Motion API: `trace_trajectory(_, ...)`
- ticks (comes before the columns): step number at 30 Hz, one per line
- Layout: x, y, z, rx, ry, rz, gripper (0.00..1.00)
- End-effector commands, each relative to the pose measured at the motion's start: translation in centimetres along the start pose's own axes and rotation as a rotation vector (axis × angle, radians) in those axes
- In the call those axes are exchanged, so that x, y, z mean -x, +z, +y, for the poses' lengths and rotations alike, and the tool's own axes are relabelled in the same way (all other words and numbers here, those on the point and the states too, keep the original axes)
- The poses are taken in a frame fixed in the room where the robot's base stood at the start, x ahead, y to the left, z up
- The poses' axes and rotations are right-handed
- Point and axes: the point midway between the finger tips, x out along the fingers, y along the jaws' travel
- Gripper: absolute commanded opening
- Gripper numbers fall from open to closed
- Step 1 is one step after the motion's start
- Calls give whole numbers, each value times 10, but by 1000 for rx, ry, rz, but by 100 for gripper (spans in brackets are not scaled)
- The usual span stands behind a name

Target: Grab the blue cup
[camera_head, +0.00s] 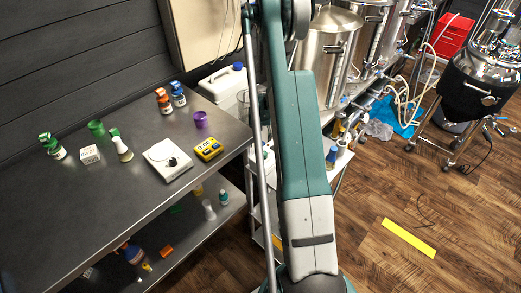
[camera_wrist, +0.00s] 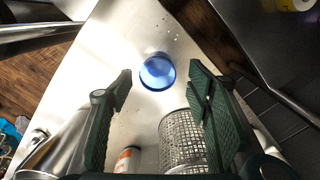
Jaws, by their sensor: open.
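The blue cup (camera_wrist: 157,72) is round and sits on a pale, shiny surface (camera_wrist: 110,55) in the wrist view. My gripper (camera_wrist: 160,69) is open, with its dark green fingers spread to the left and right of the cup's place in the picture. Nothing is held between the fingers. I cannot tell the height of the fingertips over the surface, and no contact with the cup shows. In the head view my arm hides part of the white cart, and my gripper cannot be made out there.
A metal mesh basket (camera_wrist: 183,140) and an orange-and-white bottle (camera_wrist: 126,160) stand near the cup. In the head view, a small blue item (camera_head: 331,157) is on the cart right of my arm. The dark bench (camera_head: 95,215) holds a scale (camera_head: 167,160) and a purple cup (camera_head: 200,119).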

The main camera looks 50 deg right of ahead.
Motion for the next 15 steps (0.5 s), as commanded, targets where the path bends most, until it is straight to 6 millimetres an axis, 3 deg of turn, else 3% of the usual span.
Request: trace_trajectory(15,-11,0,1,0,0,0,50)
